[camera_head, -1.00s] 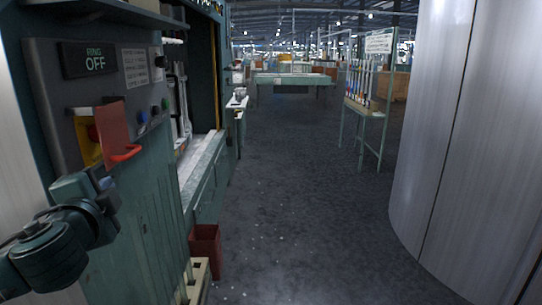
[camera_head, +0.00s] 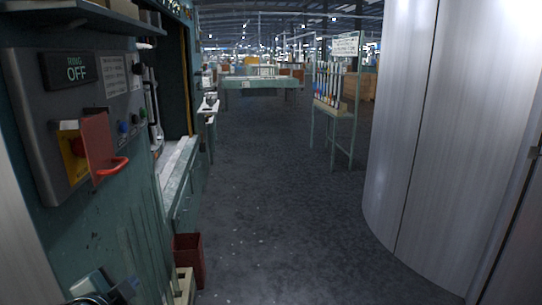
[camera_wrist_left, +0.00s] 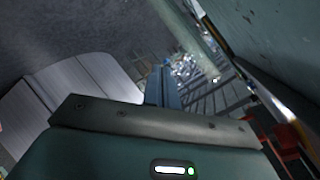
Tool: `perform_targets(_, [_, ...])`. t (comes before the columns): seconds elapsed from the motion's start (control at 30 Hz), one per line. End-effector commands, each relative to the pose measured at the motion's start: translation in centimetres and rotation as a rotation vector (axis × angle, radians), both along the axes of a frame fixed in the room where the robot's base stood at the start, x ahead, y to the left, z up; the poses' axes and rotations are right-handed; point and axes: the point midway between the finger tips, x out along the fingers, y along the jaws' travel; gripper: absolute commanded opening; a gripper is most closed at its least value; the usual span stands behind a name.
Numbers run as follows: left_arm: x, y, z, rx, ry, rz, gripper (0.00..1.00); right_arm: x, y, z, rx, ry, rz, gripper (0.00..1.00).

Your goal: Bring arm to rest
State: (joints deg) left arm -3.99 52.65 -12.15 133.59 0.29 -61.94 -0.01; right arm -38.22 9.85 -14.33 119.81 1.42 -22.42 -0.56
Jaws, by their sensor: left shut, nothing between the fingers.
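My left gripper (camera_head: 118,292) shows only in part at the bottom left corner of the head view, below the control panel (camera_head: 28,125). It is apart from the panel's red handle (camera_head: 103,150). In the left wrist view the gripper's closed fingers (camera_wrist_left: 163,86) stick out past its dark housing, with nothing between them. My right gripper is in neither view.
The panel's display (camera_head: 76,69) reads RING OFF. A dark red bin (camera_head: 188,258) stands on the floor beside the green cabinet. A rack stand (camera_head: 333,110) with coloured rods is farther off. Curved metal panels (camera_head: 430,130) bound the right; the floor between is clear.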

Motion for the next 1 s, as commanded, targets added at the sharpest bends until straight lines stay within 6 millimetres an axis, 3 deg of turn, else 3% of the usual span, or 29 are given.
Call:
perform_targets(0.03, [-1.0, -1.8, -3.5, -0.1, 0.053, -0.017, 0.0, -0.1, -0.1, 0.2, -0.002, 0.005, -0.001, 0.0])
perform_targets(0.2, [-6.0, -8.4, -13.3, -0.439, 0.169, -0.036, 0.0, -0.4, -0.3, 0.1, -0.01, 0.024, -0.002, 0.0])
perform_targets(0.3, [-9.6, -11.9, -17.1, -0.616, 0.206, -0.006, 0.0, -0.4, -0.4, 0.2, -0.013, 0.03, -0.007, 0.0])
perform_targets(0.4, [-12.5, -14.6, -19.4, -0.748, 0.224, 0.036, 0.0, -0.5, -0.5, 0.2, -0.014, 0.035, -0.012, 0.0])
perform_targets(0.6, [-15.4, -17.0, -21.1, -0.867, 0.227, 0.09, 0.0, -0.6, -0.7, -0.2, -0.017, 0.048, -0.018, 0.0])
perform_targets(1.0, [-15.5, -17.1, -21.2, -0.872, 0.226, 0.093, 0.0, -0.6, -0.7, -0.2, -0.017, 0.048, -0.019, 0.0])
